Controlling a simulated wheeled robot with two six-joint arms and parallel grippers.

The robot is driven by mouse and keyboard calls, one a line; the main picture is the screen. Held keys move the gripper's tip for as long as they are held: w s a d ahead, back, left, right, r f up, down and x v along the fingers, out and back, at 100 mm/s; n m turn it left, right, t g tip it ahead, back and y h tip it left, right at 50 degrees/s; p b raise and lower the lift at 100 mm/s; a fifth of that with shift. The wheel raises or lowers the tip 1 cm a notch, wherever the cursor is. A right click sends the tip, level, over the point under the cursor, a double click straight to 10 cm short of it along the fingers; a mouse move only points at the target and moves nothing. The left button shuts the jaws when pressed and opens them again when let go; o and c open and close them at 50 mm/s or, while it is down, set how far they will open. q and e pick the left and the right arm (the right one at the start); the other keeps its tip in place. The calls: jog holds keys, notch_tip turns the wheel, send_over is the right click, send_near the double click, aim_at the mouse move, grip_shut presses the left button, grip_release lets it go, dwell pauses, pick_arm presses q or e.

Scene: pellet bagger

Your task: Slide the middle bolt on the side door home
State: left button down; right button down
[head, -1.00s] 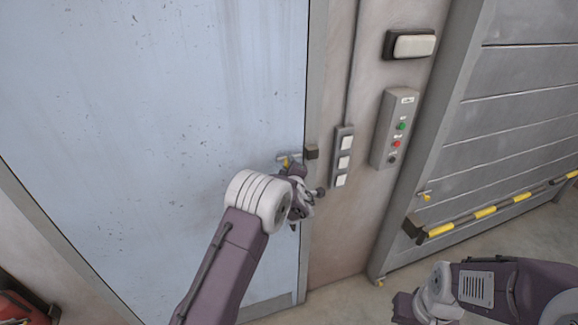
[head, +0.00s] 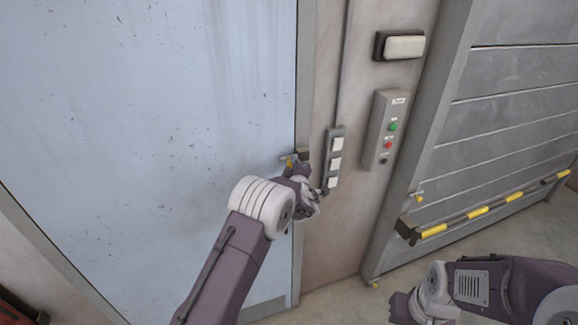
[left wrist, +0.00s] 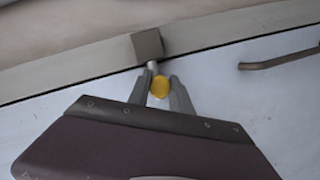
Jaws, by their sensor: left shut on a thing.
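The side door (head: 150,130) is a light blue panel filling the left of the head view. Its bolt has a yellow knob (head: 289,162) at the door's right edge, beside a dark keeper block (head: 303,152) on the frame. In the left wrist view, my left gripper (left wrist: 160,84) is shut on the yellow knob (left wrist: 160,88), a finger on each side. The pale bolt rod (left wrist: 152,65) reaches up to the keeper block (left wrist: 147,45); how deep it sits is hidden. My right gripper (head: 402,305) is low at the right, its jaws unclear.
A switch strip (head: 335,160) is on the wall close right of my left gripper. A grey button box (head: 390,128) and a slatted shutter (head: 510,110) with a yellow-black bar (head: 480,211) are further right. A dark handle (left wrist: 280,59) is on the door.

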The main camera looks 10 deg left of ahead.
pick_arm(q)
jog(key=c, duration=1.3)
grip_release()
jog(key=shift+w+r, duration=0.1)
jog(key=shift+o, duration=0.7)
jog(key=shift+w, duration=0.1)
jog(key=shift+d, duration=0.3)
jog(key=b+v, duration=0.4)
jog(key=v, duration=0.5)
pick_arm(e)
jog(key=f, duration=0.4)
jog(key=shift+w+d+f, duration=0.1)
jog(key=shift+d+f, duration=0.1)
jog(key=shift+f, duration=0.05)
